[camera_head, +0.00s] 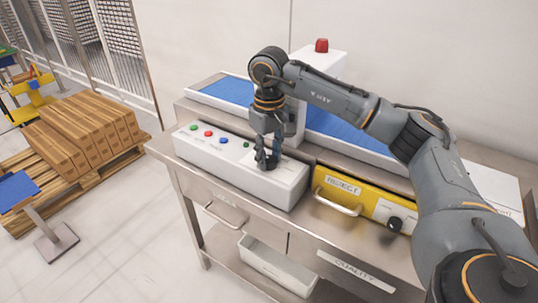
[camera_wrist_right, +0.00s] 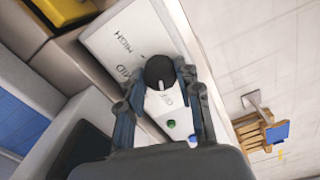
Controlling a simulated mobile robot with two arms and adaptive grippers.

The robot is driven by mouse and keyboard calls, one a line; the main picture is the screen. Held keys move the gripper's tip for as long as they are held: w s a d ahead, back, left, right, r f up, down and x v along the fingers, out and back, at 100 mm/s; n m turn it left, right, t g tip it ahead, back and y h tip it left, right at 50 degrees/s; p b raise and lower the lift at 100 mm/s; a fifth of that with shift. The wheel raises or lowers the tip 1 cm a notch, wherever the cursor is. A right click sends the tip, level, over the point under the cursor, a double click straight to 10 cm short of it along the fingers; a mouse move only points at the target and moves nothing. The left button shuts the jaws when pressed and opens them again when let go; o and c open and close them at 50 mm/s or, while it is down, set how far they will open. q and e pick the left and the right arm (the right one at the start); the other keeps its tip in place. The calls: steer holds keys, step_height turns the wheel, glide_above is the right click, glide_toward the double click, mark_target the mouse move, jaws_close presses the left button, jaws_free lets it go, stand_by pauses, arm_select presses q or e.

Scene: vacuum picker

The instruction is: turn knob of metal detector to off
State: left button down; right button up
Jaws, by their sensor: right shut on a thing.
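The metal detector's white control box (camera_head: 285,185) sits on the front of a steel bench. My right gripper (camera_head: 266,160) reaches down to the right part of its top. In the right wrist view, my right gripper (camera_wrist_right: 165,95) is shut on a round black knob (camera_wrist_right: 158,70), with a finger on either side. The knob's white mark points down in that view, toward a small label that I cannot read for sure. Labels reading HIGH and MID show on the box above it. The fingers mostly hide the knob in the head view. My left gripper is not in view.
Colored buttons (camera_head: 208,133) line the box left of the gripper. A yellow reject drawer (camera_head: 345,190) and another black knob (camera_head: 395,224) are to the right. A blue conveyor belt (camera_head: 225,90) runs behind. Boxes on a pallet (camera_head: 85,135) stand at left.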

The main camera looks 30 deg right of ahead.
mark_target(269, 159)
steer(key=o, duration=1.1)
steer(key=shift+o, duration=0.2)
step_height(269, 159, up, 12)
